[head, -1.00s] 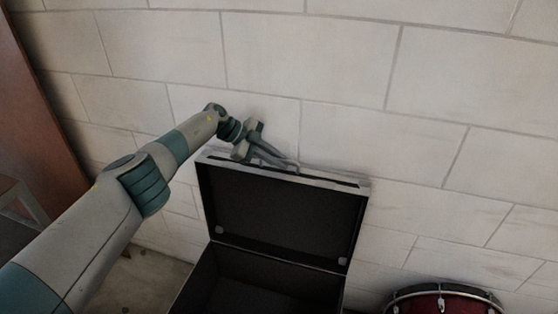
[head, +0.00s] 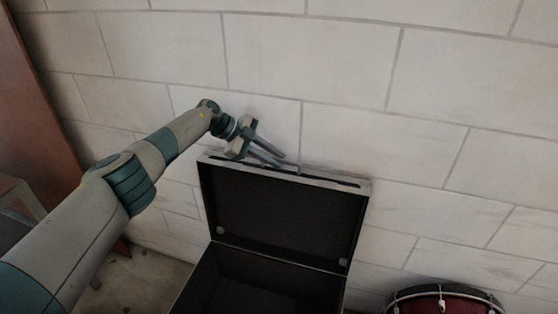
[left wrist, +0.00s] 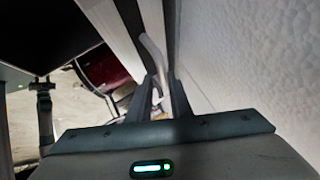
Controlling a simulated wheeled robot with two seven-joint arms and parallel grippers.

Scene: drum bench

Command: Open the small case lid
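The small case is black inside with a grey metal rim. Its lid (head: 285,212) stands raised, roughly upright, near the wall. The case's lower part (head: 262,277) is open below it and cut off by the picture's bottom edge. The lid's handle is on its top edge, partly hidden by my left gripper (head: 281,161) in the head view. That gripper is just above the handle with its two fingers apart. In the left wrist view a curved grey handle (left wrist: 154,58) shows between the fingers; I cannot tell if they touch it.
A pale block wall (head: 350,80) stands close behind the lid. A red drum (head: 445,302) is at the lower right, and it also shows in the left wrist view (left wrist: 106,68). A brown wooden panel (head: 35,120) is at the left edge.

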